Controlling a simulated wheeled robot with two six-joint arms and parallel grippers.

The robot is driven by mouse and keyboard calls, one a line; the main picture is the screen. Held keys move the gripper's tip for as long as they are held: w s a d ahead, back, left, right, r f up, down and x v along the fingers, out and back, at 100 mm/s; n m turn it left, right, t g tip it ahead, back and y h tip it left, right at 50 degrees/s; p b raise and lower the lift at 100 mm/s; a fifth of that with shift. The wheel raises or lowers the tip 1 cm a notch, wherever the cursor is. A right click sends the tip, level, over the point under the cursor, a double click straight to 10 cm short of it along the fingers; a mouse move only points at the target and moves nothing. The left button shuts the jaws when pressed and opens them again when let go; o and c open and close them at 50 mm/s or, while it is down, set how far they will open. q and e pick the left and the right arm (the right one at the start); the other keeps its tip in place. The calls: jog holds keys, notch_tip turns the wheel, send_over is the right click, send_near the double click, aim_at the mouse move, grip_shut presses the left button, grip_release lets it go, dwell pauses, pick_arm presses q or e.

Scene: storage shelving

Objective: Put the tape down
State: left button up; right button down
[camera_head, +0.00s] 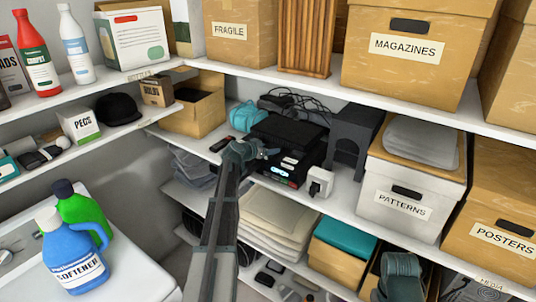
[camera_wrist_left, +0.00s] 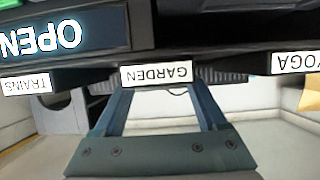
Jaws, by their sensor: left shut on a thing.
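My left gripper (camera_wrist_left: 162,92) is shut on a black tape (camera_wrist_left: 130,76) with an upside-down white GARDEN label in the left wrist view. In the head view the left gripper (camera_head: 262,152) is at the front of a stack of black electronic boxes (camera_head: 287,140) on the middle shelf. The held tape is too small or hidden to make out there. Dark parts with TRAINS (camera_wrist_left: 25,85) and YOGA (camera_wrist_left: 297,62) labels flank the held tape in the wrist view. I cannot tell whether it touches them.
A lit OPEN panel (camera_wrist_left: 60,38) is close beyond the held tape. A white box-like device (camera_head: 321,181) and a white PATTERNS box (camera_head: 408,190) stand to the right. A brown box (camera_head: 196,108) is to the left. Folded cloths (camera_head: 275,222) lie on the shelf below.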

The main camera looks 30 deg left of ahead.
pick_arm(q)
jog(key=shift+f, duration=0.15)
jog(key=o, duration=1.4)
jog(key=shift+r, duration=0.35)
jog(key=shift+p+v, duration=2.45)
jog(key=shift+v, duration=3.55)
